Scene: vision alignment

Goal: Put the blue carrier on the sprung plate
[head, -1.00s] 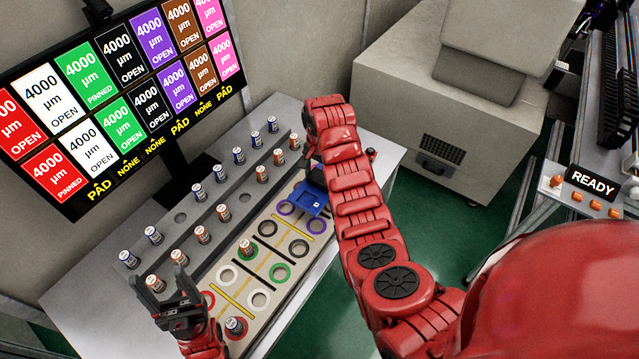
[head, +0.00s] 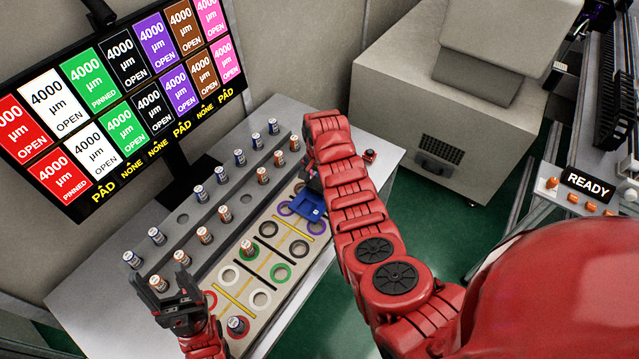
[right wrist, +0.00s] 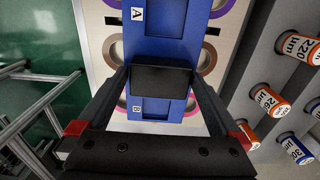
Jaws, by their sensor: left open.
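The blue carrier (head: 309,206) is over the far end of a pale plate (head: 233,306) with coloured rings; I cannot tell whether it touches the plate. In the right wrist view the carrier (right wrist: 161,46) has white labels and a black block in its middle. My right gripper (right wrist: 161,80) is shut on that block; in the head view it is mostly hidden by my red arm. My left gripper (head: 162,277) is open over the near left end, with an orange-labelled can (head: 158,284) showing between its fingers.
A stepped grey rack (head: 222,238) with several orange and blue cans runs along the plate's back side. A monitor (head: 120,95) stands behind. A READY sign (head: 590,184) is at the right. In the wrist view, cans (right wrist: 298,47) stand close at right.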

